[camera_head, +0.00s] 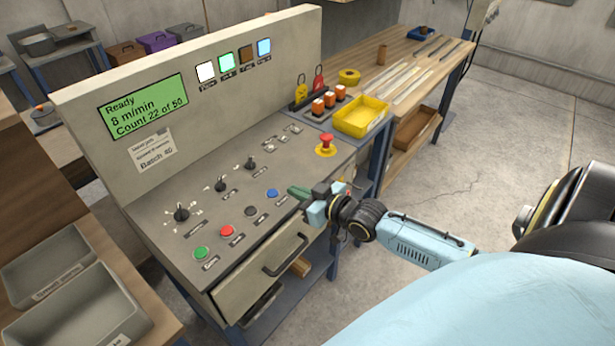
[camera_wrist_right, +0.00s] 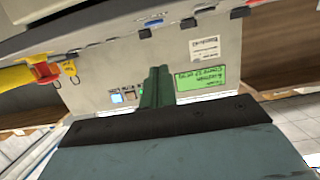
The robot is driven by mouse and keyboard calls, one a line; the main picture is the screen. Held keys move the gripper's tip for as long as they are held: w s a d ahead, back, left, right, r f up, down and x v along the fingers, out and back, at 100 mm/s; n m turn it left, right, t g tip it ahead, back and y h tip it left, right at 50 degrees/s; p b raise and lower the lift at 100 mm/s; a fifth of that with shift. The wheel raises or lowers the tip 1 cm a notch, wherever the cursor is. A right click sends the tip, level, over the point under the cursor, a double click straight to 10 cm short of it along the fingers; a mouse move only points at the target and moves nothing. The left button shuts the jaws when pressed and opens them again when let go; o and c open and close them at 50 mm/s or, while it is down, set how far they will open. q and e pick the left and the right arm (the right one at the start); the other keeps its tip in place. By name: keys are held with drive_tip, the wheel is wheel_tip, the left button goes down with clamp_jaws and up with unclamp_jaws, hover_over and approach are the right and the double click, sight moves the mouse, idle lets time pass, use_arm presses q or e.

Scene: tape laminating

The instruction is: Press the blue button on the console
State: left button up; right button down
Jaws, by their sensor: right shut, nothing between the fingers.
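The blue button (camera_head: 272,193) sits on the sloping grey console panel (camera_head: 215,190), at the right end of a row with a dark grey button (camera_head: 250,211), a red button (camera_head: 227,231) and a green button (camera_head: 201,253). My right gripper (camera_head: 292,190) has green fingers, shut and empty, just right of the blue button in the head view. I see a small gap between them in the picture; height above the panel is hard to judge. My left gripper is not in view.
A red mushroom button (camera_head: 326,141) stands farther right on the console. Beyond it are a yellow tray (camera_head: 361,117) and orange-topped pieces. Black selector knobs (camera_head: 221,183) stand behind the button row. A drawer with a black handle (camera_head: 285,256) is below the panel's front edge.

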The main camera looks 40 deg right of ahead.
drive_tip(key=shift+v, duration=1.45)
drive_tip(key=shift+r, duration=0.1)
drive_tip(key=s+f+g+h+b, duration=0.15)
drive_tip(key=s+f, duration=0.25)
drive_tip(key=f, duration=0.6)
drive_tip(key=s+d+f+m+g+h+b, duration=0.1)
drive_tip(key=s+f+g, duration=0.25)
drive_tip(key=f, duration=0.55)
drive_tip(key=s+f+g+h+b, duration=0.1)
drive_tip(key=s+f, duration=0.4)
drive_tip(key=f, duration=0.5)
drive_tip(key=s+a+f+g+b, duration=0.1)
drive_tip(key=s+a+f+g, duration=0.1)
drive_tip(key=s+f, duration=0.4)
drive_tip(key=s+a+f+n+g, duration=0.1)
drive_tip(key=s+a+f+g, duration=0.2)
drive_tip(key=s, duration=0.9)
drive_tip(key=s+a+f+g+b, duration=0.1)
drive_tip(key=s+a+f+g, duration=0.2)
drive_tip(key=s+f, duration=0.7)
drive_tip(key=a, duration=0.2)
drive_tip(key=shift+a+f+b, duration=0.2)
drive_tip(key=shift+a+b, duration=0.1)
drive_tip(key=shift+y, duration=0.25)
